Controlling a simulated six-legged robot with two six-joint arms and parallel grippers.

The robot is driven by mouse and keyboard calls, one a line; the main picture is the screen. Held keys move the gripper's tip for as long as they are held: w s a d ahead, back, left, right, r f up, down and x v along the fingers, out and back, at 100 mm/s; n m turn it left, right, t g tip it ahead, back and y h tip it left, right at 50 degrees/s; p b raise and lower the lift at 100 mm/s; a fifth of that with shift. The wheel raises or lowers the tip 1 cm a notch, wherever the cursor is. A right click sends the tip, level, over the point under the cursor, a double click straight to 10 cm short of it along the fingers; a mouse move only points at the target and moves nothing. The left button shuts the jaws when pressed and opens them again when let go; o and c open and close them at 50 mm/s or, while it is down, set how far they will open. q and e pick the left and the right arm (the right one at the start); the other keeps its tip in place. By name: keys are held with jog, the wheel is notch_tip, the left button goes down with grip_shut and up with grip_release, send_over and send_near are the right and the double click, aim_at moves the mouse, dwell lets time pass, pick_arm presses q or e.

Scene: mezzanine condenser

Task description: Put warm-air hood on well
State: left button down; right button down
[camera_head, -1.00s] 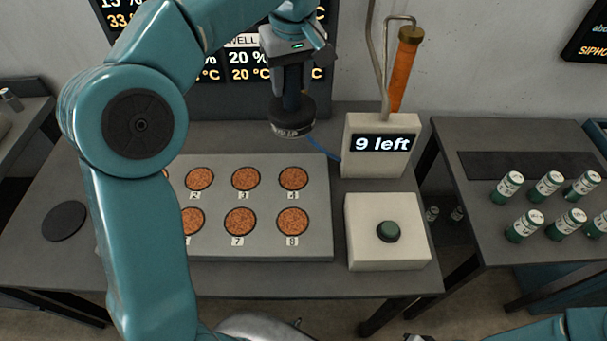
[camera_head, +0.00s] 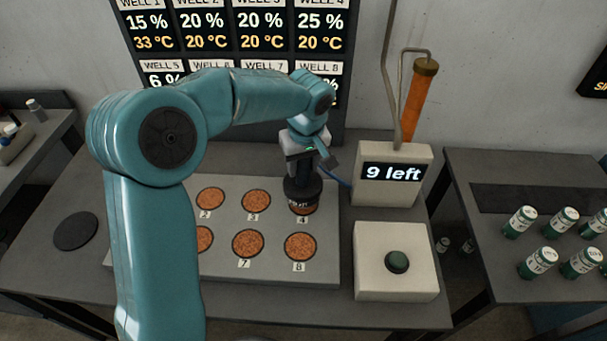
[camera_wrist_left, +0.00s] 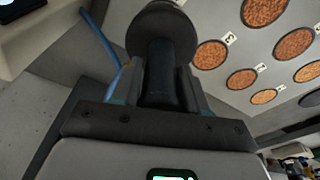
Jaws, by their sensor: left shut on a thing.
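The warm-air hood (camera_head: 301,194) is a dark round cap with a handle and a blue hose. My left gripper (camera_head: 300,168) is shut on its handle. In the head view the hood is over well 4 (camera_head: 303,210), covering its far part; whether it touches the plate I cannot tell. The left wrist view shows the hood (camera_wrist_left: 163,30) upright between the fingers of my left gripper (camera_wrist_left: 165,80). The well plate (camera_head: 225,275) has copper-brown round wells, among them well 3 (camera_head: 256,201), well 7 (camera_head: 248,243) and well 8 (camera_head: 300,246). My right gripper is not in view.
A box reading "9 left" (camera_head: 391,173) with an orange tube (camera_head: 420,100) stands right of the plate. A right-hand table holds several green vials (camera_head: 520,222). A dark disc (camera_head: 76,231) lies left.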

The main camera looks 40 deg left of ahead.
aim_at(303, 177)
pick_arm(q)
notch_tip(303, 177, down, 4)
jog(key=shift+w+f, duration=0.1)
jog(key=shift+d, duration=0.1)
jog(key=shift+f, duration=0.1)
jog(key=c, duration=0.6)
grip_release()
